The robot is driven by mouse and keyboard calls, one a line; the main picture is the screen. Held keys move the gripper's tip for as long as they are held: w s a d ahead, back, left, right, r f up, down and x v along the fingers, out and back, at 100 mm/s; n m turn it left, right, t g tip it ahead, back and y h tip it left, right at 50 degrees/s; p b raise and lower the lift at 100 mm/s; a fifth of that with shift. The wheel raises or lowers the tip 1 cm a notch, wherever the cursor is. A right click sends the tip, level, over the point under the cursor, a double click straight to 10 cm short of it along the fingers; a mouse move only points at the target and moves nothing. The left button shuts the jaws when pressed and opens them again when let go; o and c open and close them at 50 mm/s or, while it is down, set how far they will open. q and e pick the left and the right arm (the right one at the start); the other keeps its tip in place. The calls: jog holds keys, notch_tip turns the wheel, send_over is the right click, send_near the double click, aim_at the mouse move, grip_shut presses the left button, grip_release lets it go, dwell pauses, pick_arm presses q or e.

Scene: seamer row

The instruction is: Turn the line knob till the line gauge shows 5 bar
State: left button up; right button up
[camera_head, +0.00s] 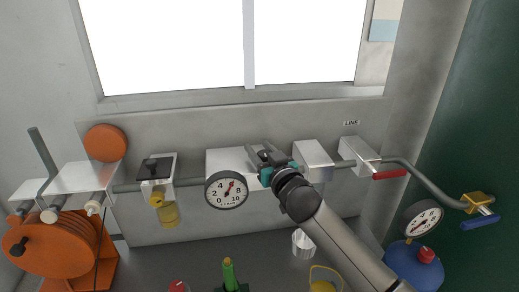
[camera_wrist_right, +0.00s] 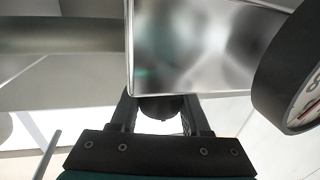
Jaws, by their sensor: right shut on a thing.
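The line gauge (camera_head: 226,189) is a round white dial with a black rim on the grey pipe. Its red needle points up and slightly right, seemingly near the 6; the exact reading is too small to tell. Part of the gauge (camera_wrist_right: 300,90) also shows at the right edge of the wrist view. The knob is mostly hidden in the head view. My left gripper is not in view.
A LINE label (camera_head: 351,123) is on the wall above a red-handled valve (camera_head: 389,174). A second gauge (camera_head: 423,218) and a blue vessel (camera_head: 415,262) stand at right. An orange hose reel (camera_head: 55,250) and yellow-bowled filter (camera_head: 168,214) are at left.

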grip_shut()
jog(key=shift+r+n+g+y+p, duration=0.15)
jog(key=shift+n+g+y+p, duration=0.25)
jog(key=shift+n+y+p, duration=0.45)
jog(key=shift+s+a+n+g+y+p, duration=0.1)
jog(key=shift+a+n+g+y+p, duration=0.1)
jog(key=shift+n+g+y+p, duration=0.75)
jog(key=shift+s+a+g+y+b, duration=0.1)
jog(key=shift+g+y+b, duration=0.25)
jog(key=shift+y, duration=0.45)
jog(key=shift+s+a+f+n+g+y+b, duration=0.15)
jog(key=shift+n+g+y+b, duration=0.1)
jog(key=shift+n+g+y, duration=0.25)
jog(key=shift+s+a+f+n+g+y+b, duration=0.1)
jog(key=shift+n+g+y+b, duration=0.1)
jog(key=shift+n+g+y, duration=0.3)
